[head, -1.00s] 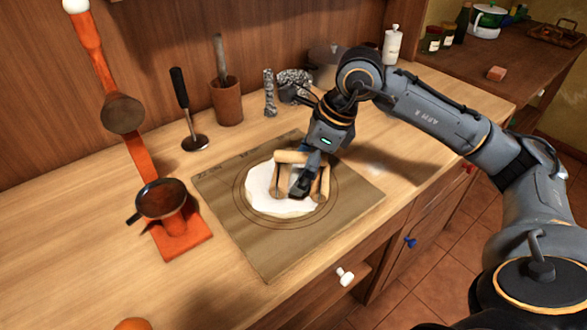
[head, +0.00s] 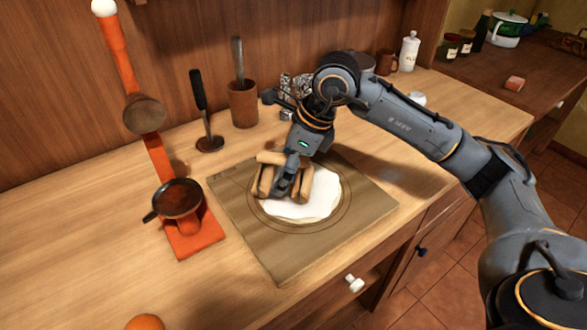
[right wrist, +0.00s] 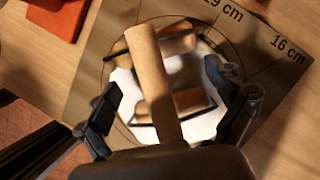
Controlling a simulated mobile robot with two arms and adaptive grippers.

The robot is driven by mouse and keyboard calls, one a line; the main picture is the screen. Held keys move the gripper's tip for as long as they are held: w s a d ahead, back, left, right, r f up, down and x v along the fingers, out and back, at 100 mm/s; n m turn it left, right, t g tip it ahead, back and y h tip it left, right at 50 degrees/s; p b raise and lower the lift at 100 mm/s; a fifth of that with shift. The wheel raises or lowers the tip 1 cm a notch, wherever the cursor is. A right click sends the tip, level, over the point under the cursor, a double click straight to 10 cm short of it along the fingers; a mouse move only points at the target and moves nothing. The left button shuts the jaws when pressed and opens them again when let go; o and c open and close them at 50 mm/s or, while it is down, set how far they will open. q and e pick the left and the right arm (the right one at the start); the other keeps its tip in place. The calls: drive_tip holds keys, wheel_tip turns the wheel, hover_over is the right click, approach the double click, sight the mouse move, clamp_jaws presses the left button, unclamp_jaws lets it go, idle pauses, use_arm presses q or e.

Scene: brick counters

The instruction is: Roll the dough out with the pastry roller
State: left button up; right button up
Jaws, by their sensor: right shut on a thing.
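The dough (head: 318,198) is a flat, white, roughly round sheet on the pastry board (head: 245,225), inside its marked rings. The wooden pastry roller (head: 268,158) is over the left and back part of the dough. My right gripper (head: 283,189) is shut on the roller and hides part of it. In the right wrist view, the roller's long bar (right wrist: 150,75) and its two cross rollers show between the gripper's fingers (right wrist: 172,112), with dough (right wrist: 205,125) beneath. I cannot tell how firmly the roller presses. My left gripper is not in view.
An orange fruit (head: 145,323) is at the front edge. Counter right of the board is clear.

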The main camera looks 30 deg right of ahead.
sight(300, 169)
drive_tip(key=shift+s+d+f+b, duration=0.15)
drive_tip(key=shift+s+d+b, duration=0.2)
drive_tip(key=shift+s+d, duration=0.25)
drive_tip(key=shift+s+d+f+b, duration=0.15)
drive_tip(key=shift+s+d+b, duration=0.2)
drive_tip(key=shift+d, duration=0.3)
drive_tip(key=shift+s+d+r, duration=0.1)
drive_tip(key=shift+s+d, duration=0.05)
drive_tip(key=shift+s+d+b, duration=0.45)
drive_tip(key=shift+s+d, duration=0.05)
drive_tip(key=shift+d, duration=0.2)
drive_tip(key=shift+s+d+r, duration=0.1)
drive_tip(key=shift+s+d, duration=0.2)
drive_tip(key=shift+d, duration=0.1)
drive_tip(key=shift+w+a+r, duration=0.1)
drive_tip(key=shift+w+a, duration=0.35)
drive_tip(key=shift+a, duration=0.2)
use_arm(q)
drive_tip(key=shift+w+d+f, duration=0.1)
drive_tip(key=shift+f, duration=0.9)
use_arm(e)
drive_tip(key=shift+w+a, duration=0.5)
drive_tip(key=shift+a, duration=0.1)
drive_tip(key=shift+a, duration=0.1)
drive_tip(key=shift+w+a+f, duration=0.15)
drive_tip(key=shift+w+a, duration=0.3)
drive_tip(key=shift+a, duration=0.1)
drive_tip(key=shift+w+a+f, duration=0.15)
drive_tip(key=shift+w+a, duration=0.25)
drive_tip(key=shift+a, duration=0.15)
